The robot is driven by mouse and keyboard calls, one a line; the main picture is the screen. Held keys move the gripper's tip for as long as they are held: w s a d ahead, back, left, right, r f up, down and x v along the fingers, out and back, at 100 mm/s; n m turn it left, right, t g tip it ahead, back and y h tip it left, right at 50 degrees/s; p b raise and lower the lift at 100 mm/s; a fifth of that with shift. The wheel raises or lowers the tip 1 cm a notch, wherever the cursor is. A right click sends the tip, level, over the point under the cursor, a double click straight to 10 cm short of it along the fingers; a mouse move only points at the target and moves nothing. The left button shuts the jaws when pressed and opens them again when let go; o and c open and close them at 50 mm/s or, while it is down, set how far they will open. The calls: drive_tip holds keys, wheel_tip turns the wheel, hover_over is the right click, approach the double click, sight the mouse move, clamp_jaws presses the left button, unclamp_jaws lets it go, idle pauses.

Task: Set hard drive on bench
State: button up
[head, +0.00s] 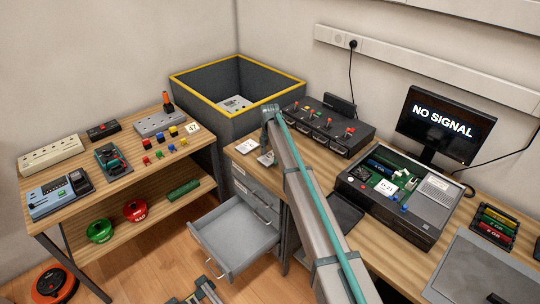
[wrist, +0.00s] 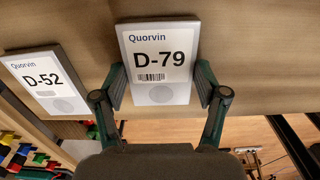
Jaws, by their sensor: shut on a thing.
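A white hard drive labelled D-79 (wrist: 160,85) sits between the two fingers of my gripper (wrist: 160,88) in the wrist view, and the gripper is shut on its sides. It lies over the wooden bench (wrist: 260,75) near its edge; I cannot tell whether it touches the wood. A second drive labelled D-52 (wrist: 44,82) lies on the bench to its left, apart from it. In the head view my gripper (head: 266,148) is at the bench's left end, largely hidden by my arm, with the small pale drive D-52 (head: 246,146) beside it.
An open grey drawer (head: 235,235) juts out below the bench. A black box with levers (head: 328,124), an open computer case (head: 400,190) and a monitor (head: 445,120) stand along the bench. A yellow-rimmed bin (head: 205,108) is behind. The side table (head: 75,220) holds power strips and coloured blocks.

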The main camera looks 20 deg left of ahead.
sight(270, 157)
drive_tip(key=shift+f, duration=0.1)
drive_tip(key=o, duration=1.3)
wheel_tip(270, 157, up, 12)
drive_tip(key=b, duration=0.3)
